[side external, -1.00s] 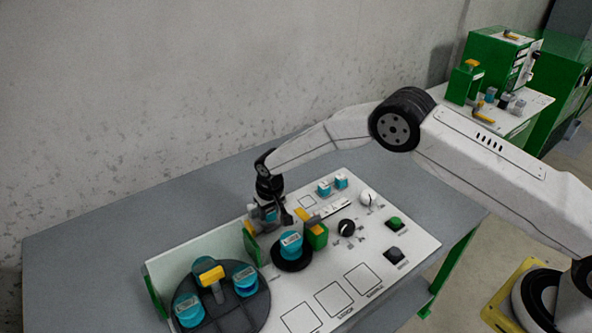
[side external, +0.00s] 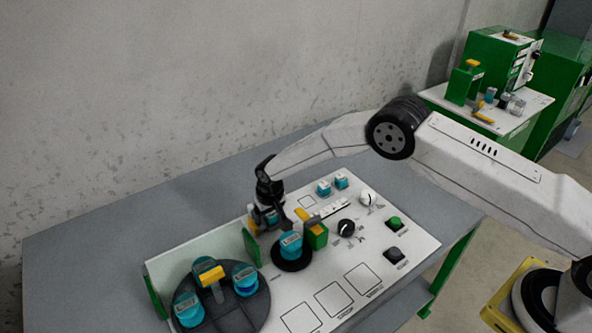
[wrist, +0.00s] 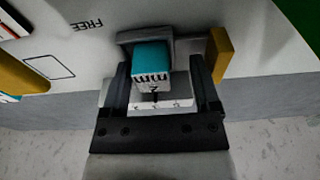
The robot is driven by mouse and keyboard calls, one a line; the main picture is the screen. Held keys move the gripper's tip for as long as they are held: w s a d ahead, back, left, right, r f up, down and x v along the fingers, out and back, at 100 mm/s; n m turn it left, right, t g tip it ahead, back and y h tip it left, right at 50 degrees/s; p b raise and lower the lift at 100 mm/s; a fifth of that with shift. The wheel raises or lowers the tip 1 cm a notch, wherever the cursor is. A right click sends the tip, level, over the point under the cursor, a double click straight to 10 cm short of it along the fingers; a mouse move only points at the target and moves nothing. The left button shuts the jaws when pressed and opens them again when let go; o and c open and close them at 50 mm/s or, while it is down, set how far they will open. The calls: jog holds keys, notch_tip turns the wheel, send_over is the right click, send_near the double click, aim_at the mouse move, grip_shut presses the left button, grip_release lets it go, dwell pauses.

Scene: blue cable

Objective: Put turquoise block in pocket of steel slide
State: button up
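The turquoise block (wrist: 150,57) has a pale, marked face and stands within the grey walls of the steel slide (wrist: 126,38) in the wrist view. The slide borders it at the top and right; its lower part is hard to make out. My gripper (wrist: 160,100) is open, with one finger on each side of the block. A clear gap shows between the block and the right finger; the left finger is very close to it, and I cannot tell whether they touch. In the side view my gripper (side external: 268,218) is low over the panel, largely hiding block and slide.
A yellow piece (wrist: 219,55) stands right beside my right finger. In the side view a green block with a yellow top (side external: 315,234) and a turquoise knob on a black disc (side external: 291,262) are close by. A green-edged clear guard (side external: 205,247) stands to the left.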

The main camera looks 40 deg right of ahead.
aim_at(274, 227)
jog(key=shift+s+d+f, duration=0.1)
jog(key=shift+s+f, duration=0.05)
notch_tip(274, 227, up, 12)
jog(key=s, duration=0.1)
jog(key=shift+s+r, duration=0.25)
jog(key=shift+s, duration=0.05)
dwell(0.6)
dwell(0.6)
jog(key=s+d+r, duration=0.7)
jog(key=s+d, duration=0.3)
jog(key=s, duration=0.1)
jog(key=s+d, duration=0.3)
jog(key=s, duration=0.5)
jog(key=s+d+r, duration=0.1)
jog(key=s+d, duration=0.2)
jog(key=s, duration=0.6)
jog(key=shift+s+r+t, duration=0.15)
jog(key=shift+r+t, duration=0.1)
jog(key=shift+t, duration=0.15)
